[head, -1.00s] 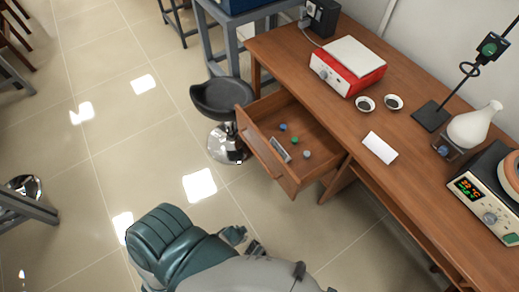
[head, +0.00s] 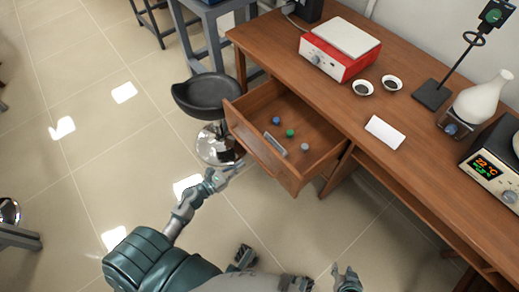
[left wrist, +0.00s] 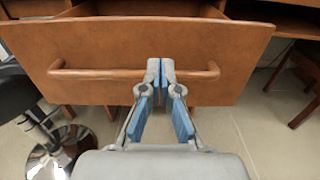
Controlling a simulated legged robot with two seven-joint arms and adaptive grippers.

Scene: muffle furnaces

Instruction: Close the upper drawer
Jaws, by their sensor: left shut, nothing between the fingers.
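The upper drawer (head: 262,152) of the wooden desk is pulled out. Several small round items and a small flat object lie inside it. In the left wrist view, its brown front panel (left wrist: 120,35) and bar handle (left wrist: 100,73) fill the upper part. My left gripper (head: 232,168) is shut and empty, near the outer side of the drawer front. In the left wrist view, its closed fingertips (left wrist: 160,66) overlap the right part of the handle; I cannot tell whether they touch it. My right gripper (head: 345,272) is low in the head view, away from the drawer, with its fingers apart.
A black stool (head: 205,95) stands close to the drawer's left side. The desk top (head: 330,95) bears a red hotplate (head: 338,55), two small bowls, a white card (head: 384,132), a flask (head: 482,98) and a device with a lit display. The floor in front is clear.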

